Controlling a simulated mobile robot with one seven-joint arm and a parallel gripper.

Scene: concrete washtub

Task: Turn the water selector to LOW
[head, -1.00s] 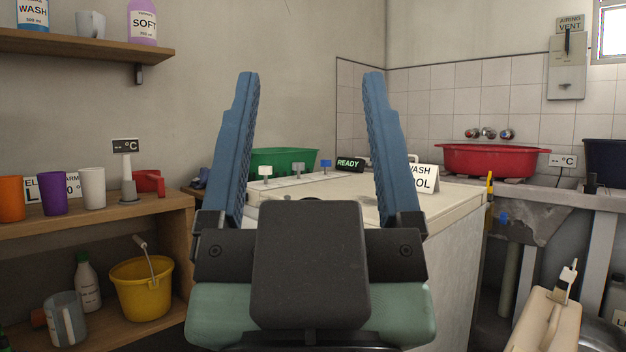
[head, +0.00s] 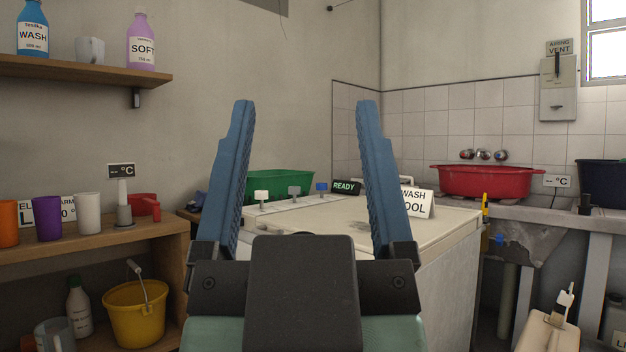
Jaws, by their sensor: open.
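My gripper (head: 305,108) is open and empty, its two blue fingers raised in the middle of the head view, in front of the white washing machine (head: 440,222). Three small controls stand along the back left of the machine's top: a white one (head: 261,196), a grey one (head: 294,192) and a blue one (head: 321,188). They appear between the fingers, apart from them. I cannot read any LOW mark or tell which control is the water selector. A black display (head: 345,187) reading READY stands right of the blue control, partly near the right finger.
A sign (head: 418,203) stands on the machine, partly hidden by the right finger. A green basin (head: 280,183) is behind the controls. A red tub (head: 487,181) sits right. A wooden shelf (head: 150,233) with cups and a yellow bucket (head: 135,312) is at left.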

